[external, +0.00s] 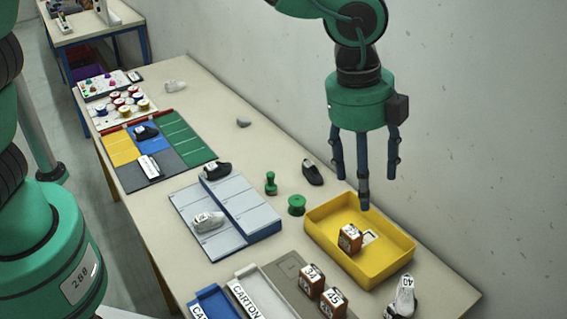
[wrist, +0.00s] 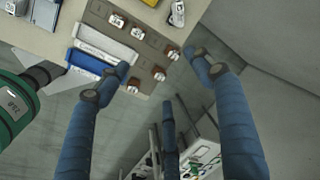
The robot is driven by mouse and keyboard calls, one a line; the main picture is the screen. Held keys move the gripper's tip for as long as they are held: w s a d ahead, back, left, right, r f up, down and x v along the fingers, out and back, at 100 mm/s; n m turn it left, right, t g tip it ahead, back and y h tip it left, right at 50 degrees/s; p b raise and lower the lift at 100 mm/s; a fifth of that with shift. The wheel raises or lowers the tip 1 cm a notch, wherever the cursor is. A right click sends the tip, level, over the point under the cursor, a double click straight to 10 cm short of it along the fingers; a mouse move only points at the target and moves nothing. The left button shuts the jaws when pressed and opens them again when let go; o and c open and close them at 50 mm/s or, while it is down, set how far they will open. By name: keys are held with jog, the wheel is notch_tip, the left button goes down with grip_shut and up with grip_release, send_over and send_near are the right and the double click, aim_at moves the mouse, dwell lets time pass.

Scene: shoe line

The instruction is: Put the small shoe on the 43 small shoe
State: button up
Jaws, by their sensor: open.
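My gripper (external: 366,182) is open and empty, its three blue fingers pointing down above the yellow tray (external: 400,262). The fingers also show in the wrist view (wrist: 165,82). Several shoes lie on the table: a white shoe (external: 208,222) and a black shoe (external: 216,170) on the grey stepped rack, a black shoe (external: 313,173) near the wall, and a white shoe (external: 404,297) labelled 40 at the front right. A black shoe (external: 146,132) lies on the coloured mat. I cannot read a 43 on any shoe.
A brown block (external: 349,238) with a white label lies in the yellow tray. More labelled brown blocks (external: 312,279) stand on a grey-brown board. A green spool (external: 297,205) and green stamp-like piece (external: 270,183) stand between rack and tray. The wall is close behind the tray.

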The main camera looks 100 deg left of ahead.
jog(key=s+d+r+n+t, duration=0.15)
jog(key=s+r, duration=0.25)
jog(key=s, duration=0.4)
jog(key=s+d+r+n, duration=0.2)
jog(key=s+r, duration=0.2)
jog(key=s, duration=0.3)
jog(key=s+d+r+n, duration=0.2)
jog(key=s+r, duration=0.3)
jog(key=s, duration=0.3)
jog(key=s+d+f+n+t, duration=0.1)
jog(key=s+n, duration=0.2)
jog(key=s, duration=0.9)
jog(key=s+d+f+n+t, duration=0.1)
jog(key=s+f+n, duration=0.1)
jog(key=s, duration=0.9)
jog(key=shift+s+d+f+n, duration=0.2)
jog(key=shift+s+n, duration=0.2)
jog(key=shift+n, duration=0.45)
notch_tip(320, 180, down, 10)
jog(key=b, duration=1)
